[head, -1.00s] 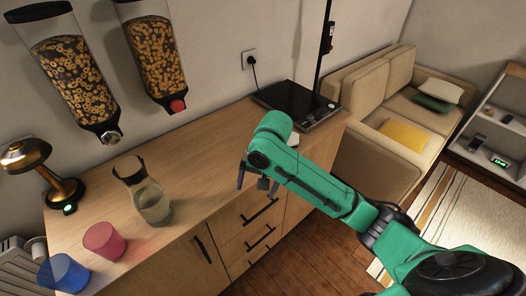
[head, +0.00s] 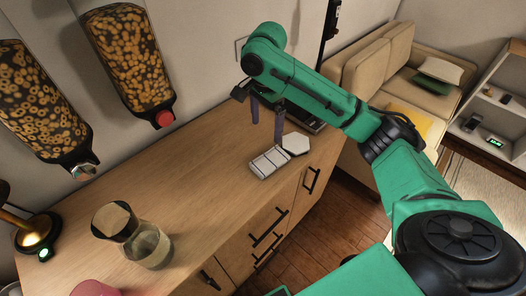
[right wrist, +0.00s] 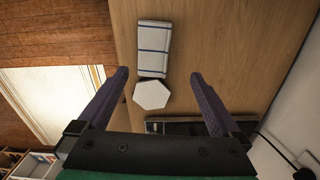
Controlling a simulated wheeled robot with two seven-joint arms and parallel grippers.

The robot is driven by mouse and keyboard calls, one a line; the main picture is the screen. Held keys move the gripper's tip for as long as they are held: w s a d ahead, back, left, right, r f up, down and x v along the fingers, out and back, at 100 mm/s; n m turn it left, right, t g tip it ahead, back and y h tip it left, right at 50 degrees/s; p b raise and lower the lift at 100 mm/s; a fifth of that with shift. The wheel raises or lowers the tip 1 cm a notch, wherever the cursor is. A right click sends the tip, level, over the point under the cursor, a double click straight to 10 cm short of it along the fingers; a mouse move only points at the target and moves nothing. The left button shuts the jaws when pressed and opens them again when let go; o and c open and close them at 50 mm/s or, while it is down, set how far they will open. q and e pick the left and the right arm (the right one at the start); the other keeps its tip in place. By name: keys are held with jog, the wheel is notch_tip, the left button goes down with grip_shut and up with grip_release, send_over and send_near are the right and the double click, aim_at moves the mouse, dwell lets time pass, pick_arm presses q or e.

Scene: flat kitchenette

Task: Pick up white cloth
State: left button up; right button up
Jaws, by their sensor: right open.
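The white cloth (head: 268,162) lies folded flat on the wooden counter, white with thin dark stripes. It also shows at the top middle of the right wrist view (right wrist: 154,48). My right gripper (head: 267,122) is open and empty above the counter, behind the cloth in the head view. In the right wrist view its two fingers (right wrist: 160,82) are spread wide, with the cloth ahead of them and apart from them. My left gripper is not in view.
A white hexagonal object (right wrist: 151,94) lies right beside the cloth. A glass carafe (head: 148,245), a brass lamp (head: 36,232) and cereal dispensers (head: 130,60) are to the left. The counter between is clear.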

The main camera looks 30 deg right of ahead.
send_over(268, 160)
jog(key=f, duration=0.5)
jog(key=shift+s+f+p, duration=0.25)
jog(key=shift+f+p, duration=0.1)
jog(key=shift+f, duration=0.05)
jog(key=f, duration=0.3)
jog(key=f+p, duration=0.1)
jog(key=f, duration=0.2)
jog(key=shift+w+f, duration=0.2)
jog(key=shift+f, duration=0.25)
jog(key=shift+c, duration=0.9)
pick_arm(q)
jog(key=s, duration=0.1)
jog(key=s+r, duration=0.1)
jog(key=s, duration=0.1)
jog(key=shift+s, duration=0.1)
pick_arm(e)
jog(key=c, duration=0.9)
